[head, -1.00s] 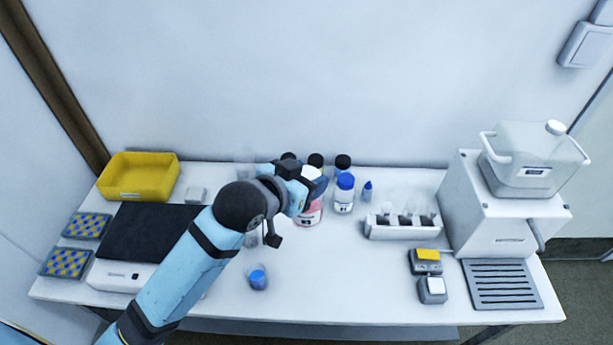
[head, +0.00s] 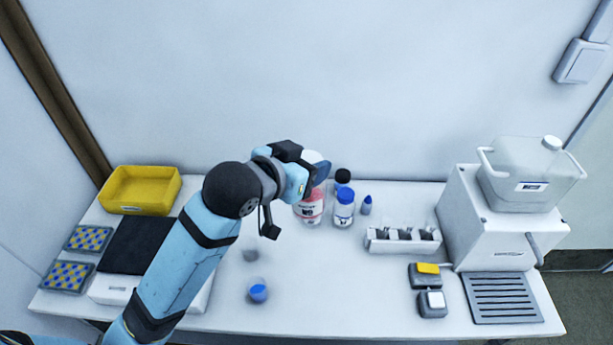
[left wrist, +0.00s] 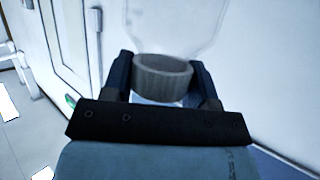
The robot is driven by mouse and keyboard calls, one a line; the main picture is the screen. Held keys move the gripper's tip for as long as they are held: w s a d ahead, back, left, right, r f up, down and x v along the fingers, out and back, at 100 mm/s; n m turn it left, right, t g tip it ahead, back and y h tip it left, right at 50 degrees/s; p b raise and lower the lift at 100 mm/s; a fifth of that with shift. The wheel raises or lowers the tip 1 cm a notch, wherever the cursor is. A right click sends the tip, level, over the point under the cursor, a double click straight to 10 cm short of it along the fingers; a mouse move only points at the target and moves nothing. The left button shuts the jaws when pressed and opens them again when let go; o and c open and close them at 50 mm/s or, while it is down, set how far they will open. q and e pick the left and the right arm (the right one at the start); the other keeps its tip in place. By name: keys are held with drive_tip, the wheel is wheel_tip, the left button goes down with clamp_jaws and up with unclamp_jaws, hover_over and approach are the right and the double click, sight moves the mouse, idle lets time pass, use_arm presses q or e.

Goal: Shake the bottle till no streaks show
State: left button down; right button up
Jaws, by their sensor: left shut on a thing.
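I cannot tell whether streaks show in the contents, or whether the base is clear of the table. My right gripper is not in view.
A blue-capped white bottle (head: 344,212) and a black-capped bottle (head: 342,177) stand close to the right. A vial rack (head: 403,246) is further right, before a white machine (head: 500,238) with a jug on it (head: 528,175). A blue-capped vial (head: 258,291) stands in front.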

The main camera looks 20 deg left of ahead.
use_arm(q)
wheel_tip(320, 180, down, 7)
drive_tip(key=shift+d+f, duration=0.1)
drive_tip(key=shift+f, duration=0.05)
wheel_tip(320, 180, up, 8)
drive_tip(key=shift+f, duration=0.1)
wheel_tip(320, 180, down, 8)
drive_tip(key=shift+r, duration=0.25)
drive_tip(key=shift+f, duration=0.1)
drive_tip(key=shift+s, duration=0.1)
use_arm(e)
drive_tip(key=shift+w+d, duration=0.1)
